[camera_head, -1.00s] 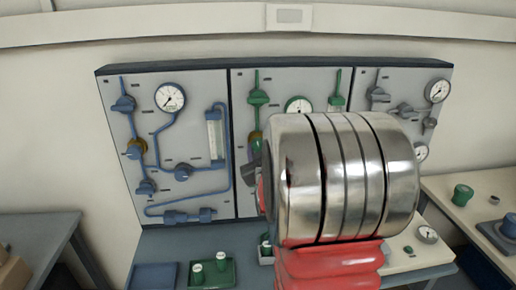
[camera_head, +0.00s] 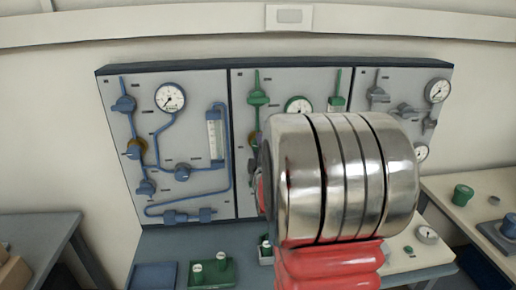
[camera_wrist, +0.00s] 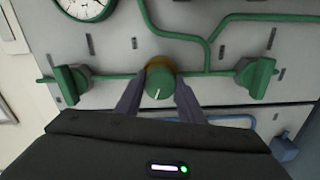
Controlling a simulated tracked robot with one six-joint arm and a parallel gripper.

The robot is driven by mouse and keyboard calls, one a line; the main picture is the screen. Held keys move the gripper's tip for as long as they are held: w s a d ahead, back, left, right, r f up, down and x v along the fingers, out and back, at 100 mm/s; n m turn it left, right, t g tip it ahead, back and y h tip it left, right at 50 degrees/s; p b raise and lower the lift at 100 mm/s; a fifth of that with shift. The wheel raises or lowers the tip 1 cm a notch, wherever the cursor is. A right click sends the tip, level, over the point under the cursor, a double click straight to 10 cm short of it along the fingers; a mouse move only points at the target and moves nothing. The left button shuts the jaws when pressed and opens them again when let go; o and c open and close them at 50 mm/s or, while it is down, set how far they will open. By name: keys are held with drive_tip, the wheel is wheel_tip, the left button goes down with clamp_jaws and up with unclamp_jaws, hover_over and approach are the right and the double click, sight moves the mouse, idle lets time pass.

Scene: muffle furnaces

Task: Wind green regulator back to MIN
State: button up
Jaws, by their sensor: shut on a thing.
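The green regulator (camera_wrist: 160,84) is a round knob with a white pointer line and a brass-coloured collar behind it, in the wrist view. The line points nearly straight down in that picture, leaning slightly left. My gripper (camera_wrist: 159,90) is shut on the regulator, one finger on each side. In the head view my arm's large metal joint hides the regulator and my gripper. I cannot read a MIN mark in either view.
Green valve handles stand left (camera_wrist: 70,82) and right (camera_wrist: 256,78) of the regulator. A gauge (camera_wrist: 86,4) is above left. The blue panel (camera_head: 170,140) is at left in the head view. A green tray (camera_head: 212,276) stands on the bench below.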

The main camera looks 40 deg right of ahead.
drive_tip(key=shift+w+a+f+n, duration=0.1)
drive_tip(key=shift+n, duration=1.05)
drive_tip(key=shift+a+f+n, duration=0.1)
drive_tip(key=shift+n, duration=1.05)
drive_tip(key=o, duration=1)
drive_tip(key=shift+d+r, duration=0.1)
drive_tip(key=shift+o, duration=0.2)
